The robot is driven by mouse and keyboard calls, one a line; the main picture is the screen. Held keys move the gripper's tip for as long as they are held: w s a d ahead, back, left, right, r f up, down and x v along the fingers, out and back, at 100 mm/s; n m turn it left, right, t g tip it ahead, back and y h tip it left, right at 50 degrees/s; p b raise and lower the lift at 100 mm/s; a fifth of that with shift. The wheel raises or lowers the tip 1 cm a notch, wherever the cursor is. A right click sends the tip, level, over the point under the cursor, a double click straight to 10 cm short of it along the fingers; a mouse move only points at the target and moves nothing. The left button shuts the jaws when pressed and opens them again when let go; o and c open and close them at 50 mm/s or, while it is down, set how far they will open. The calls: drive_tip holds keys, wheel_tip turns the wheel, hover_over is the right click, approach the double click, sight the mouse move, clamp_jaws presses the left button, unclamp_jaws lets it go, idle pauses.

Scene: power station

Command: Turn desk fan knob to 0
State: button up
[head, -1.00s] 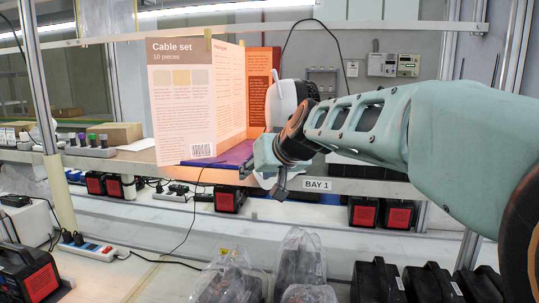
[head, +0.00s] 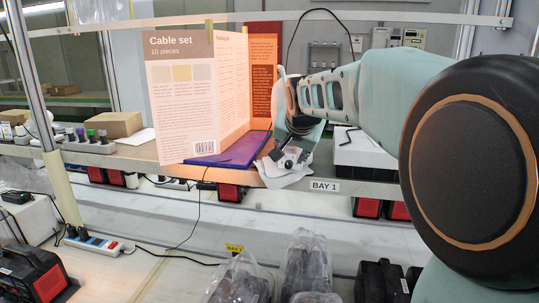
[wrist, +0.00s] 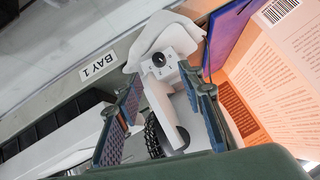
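In the wrist view, a small light grey block with a round black knob-like part (wrist: 159,60) sits at the shelf edge. A white curved stem (wrist: 163,112) runs from it toward me, with a dark mesh part beside it. I take these for the desk fan, whose pale upper part (head: 282,85) shows in the head view behind my arm. My gripper (wrist: 163,84) is open, with one finger on each side of the stem and the fingertips near the block. I cannot tell whether they touch it. The knob's setting is too small to read.
A crumpled white sheet (wrist: 155,38) lies around the block. The shelf edge bears a BAY 1 label (head: 324,186).

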sight(288, 166)
drive_tip(key=x, duration=0.3)
drive_tip(key=p+x, duration=0.1)
drive_tip(key=x, duration=0.7)
drive_tip(key=shift+d+r+p, duration=0.15)
drive_tip(key=shift+d+p, duration=0.15)
drive_tip(key=shift+c, duration=0.7)
clamp_jaws()
